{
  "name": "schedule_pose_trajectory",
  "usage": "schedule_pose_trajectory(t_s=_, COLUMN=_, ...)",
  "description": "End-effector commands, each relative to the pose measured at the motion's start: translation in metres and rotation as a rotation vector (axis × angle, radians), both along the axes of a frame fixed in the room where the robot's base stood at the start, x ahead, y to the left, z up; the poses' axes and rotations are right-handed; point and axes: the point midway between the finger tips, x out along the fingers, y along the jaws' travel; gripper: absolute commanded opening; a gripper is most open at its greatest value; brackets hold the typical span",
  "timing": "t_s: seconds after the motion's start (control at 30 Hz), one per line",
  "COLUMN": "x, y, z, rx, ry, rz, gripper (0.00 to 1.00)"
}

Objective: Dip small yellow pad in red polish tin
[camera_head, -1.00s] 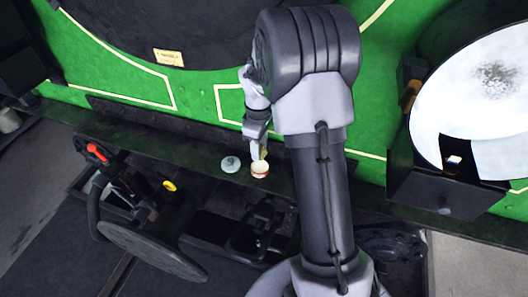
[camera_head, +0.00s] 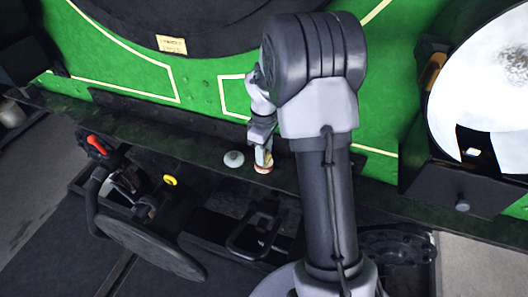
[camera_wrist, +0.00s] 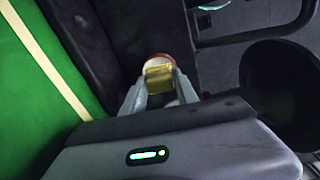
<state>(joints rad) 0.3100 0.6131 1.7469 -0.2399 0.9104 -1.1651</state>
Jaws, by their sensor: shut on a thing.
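My gripper (camera_head: 264,156) is shut on the small yellow pad (camera_wrist: 159,76), which sits between the two fingertips in the wrist view. The red polish tin (camera_head: 263,169) stands on the dark ledge, right under the fingertips; the gripper covers most of its opening. In the wrist view the tin's reddish rim (camera_wrist: 157,57) shows just beyond the pad. The pad's lower end is at or over the tin's opening; I cannot tell whether it touches the polish.
A pale round lid (camera_head: 234,159) lies on the ledge left of the tin. A red-tipped lever (camera_head: 97,146), a yellow knob (camera_head: 170,181) and a black handle (camera_head: 262,235) stand in front. A dark box (camera_head: 455,185) is at the right.

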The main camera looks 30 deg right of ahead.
Motion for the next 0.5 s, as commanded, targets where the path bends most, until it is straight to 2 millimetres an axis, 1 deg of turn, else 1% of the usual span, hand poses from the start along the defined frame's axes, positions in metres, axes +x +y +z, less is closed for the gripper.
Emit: schedule_pose_trajectory(t_s=0.5, x=0.0000, y=0.0000, z=-0.0059, rx=0.000, ry=0.000, rz=0.000, gripper=0.03)
